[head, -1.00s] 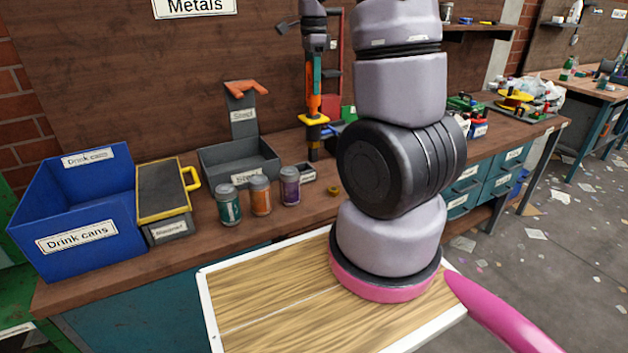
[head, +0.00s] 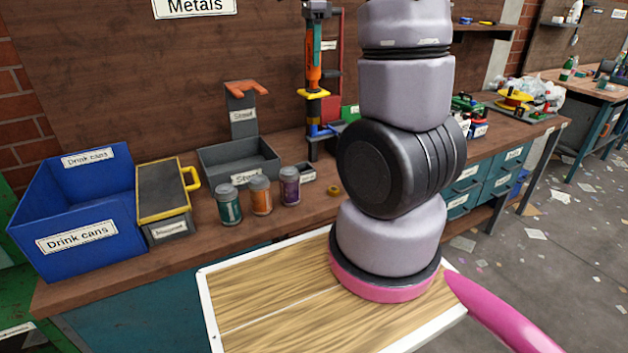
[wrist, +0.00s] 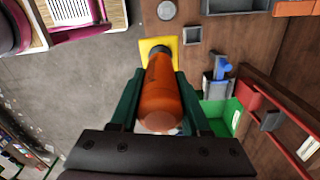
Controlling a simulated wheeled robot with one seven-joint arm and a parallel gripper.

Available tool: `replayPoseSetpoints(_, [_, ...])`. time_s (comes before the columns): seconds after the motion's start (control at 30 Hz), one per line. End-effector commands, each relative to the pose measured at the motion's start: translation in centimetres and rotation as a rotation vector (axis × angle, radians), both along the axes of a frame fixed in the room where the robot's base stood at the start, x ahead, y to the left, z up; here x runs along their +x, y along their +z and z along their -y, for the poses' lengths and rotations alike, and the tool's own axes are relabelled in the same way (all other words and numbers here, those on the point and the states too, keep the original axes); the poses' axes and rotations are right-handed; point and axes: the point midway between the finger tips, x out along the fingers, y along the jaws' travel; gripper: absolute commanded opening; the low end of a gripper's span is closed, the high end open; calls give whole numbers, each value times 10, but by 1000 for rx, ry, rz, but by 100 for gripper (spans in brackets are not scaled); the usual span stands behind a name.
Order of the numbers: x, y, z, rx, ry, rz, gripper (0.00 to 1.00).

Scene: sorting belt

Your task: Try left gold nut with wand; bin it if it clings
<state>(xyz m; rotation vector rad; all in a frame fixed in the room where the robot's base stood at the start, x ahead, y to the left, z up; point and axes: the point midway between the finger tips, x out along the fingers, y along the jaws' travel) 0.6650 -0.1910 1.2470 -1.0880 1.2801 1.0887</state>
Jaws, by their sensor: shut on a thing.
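My gripper (head: 315,72) is shut on the wand (head: 314,62), around its orange handle, and holds it upright over the back of the bench. The handle (wrist: 160,90) fills the middle of the wrist view between the green fingers, with the wand's yellow plate (wrist: 158,47) beyond. A dark shaft shows below the plate in the head view; I cannot tell exactly where its tip ends. One gold nut (head: 333,190) lies on the bench, in front of and to the right of the wand, apart from it. Any other nut is hidden, perhaps behind my arm.
Left to right stand the blue drink cans bin (head: 75,225), a yellow-handled box (head: 165,215), and the grey steel bin (head: 238,170). Three cans (head: 260,195) stand in front, beside a small grey tray (head: 308,172). A blue fixture (wrist: 220,68) and a green bin (wrist: 228,112) are near the wand.

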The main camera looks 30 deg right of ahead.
Motion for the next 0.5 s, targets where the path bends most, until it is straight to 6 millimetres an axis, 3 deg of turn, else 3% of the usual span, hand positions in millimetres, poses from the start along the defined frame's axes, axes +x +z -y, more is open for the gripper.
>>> replayPoseSetpoints(0.3, [1, 1, -1, 0, 0, 1, 0])
replayPoseSetpoints(0.5, [17, 1, -10, -1, 1, 0, 0])
